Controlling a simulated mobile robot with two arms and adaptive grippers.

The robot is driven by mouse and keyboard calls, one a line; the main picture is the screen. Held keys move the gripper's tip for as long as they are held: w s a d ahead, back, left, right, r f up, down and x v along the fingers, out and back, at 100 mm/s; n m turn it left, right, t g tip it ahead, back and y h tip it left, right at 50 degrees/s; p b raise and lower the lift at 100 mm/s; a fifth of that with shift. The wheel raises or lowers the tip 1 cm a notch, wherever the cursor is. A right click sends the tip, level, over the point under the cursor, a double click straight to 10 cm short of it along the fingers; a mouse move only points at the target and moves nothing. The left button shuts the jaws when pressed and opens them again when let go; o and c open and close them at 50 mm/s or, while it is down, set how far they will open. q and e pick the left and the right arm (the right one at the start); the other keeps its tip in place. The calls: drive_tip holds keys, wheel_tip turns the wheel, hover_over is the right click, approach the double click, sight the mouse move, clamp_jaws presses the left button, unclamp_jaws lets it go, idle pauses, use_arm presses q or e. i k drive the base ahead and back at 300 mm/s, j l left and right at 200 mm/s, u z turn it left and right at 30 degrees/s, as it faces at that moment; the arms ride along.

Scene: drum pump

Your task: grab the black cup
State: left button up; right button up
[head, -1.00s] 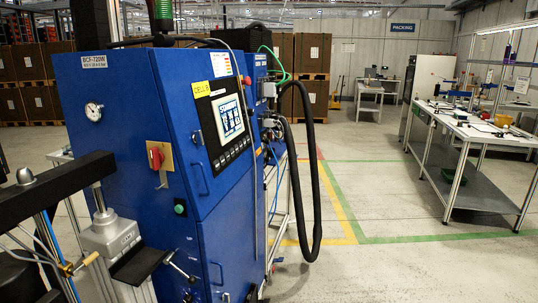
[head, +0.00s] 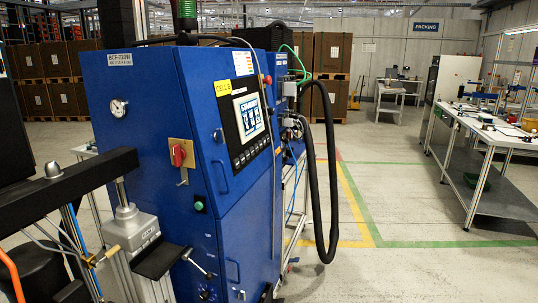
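I cannot make out a black cup for certain in the head view. A dark, rounded thing (head: 38,268) shows low at the left edge, partly hidden behind hoses and tubes; I cannot tell what it is. Neither of my grippers is in view.
A tall blue machine (head: 150,150) stands close in front. A black beam (head: 75,188) and a grey post (head: 130,228) stand at its left. A thick black hose (head: 333,180) hangs at its right. A workbench (head: 490,130) stands at the right. The floor between (head: 410,200) is clear.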

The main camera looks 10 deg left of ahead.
sight(288, 152)
drive_tip(key=i+l+u, duration=0.15)
drive_tip(key=u, duration=0.2)
drive_tip(key=i+l+u, duration=0.2)
drive_tip(key=i+u, duration=0.15)
drive_tip(key=i+l+u, duration=0.4)
drive_tip(key=l, duration=0.25)
drive_tip(key=i+l, duration=0.3)
drive_tip(key=i+l+u, duration=0.15)
drive_tip(key=l, duration=0.3)
drive_tip(key=i+l, duration=0.2)
drive_tip(key=l, duration=0.15)
drive_tip(key=i+l+u, duration=0.15)
drive_tip(key=l, duration=0.25)
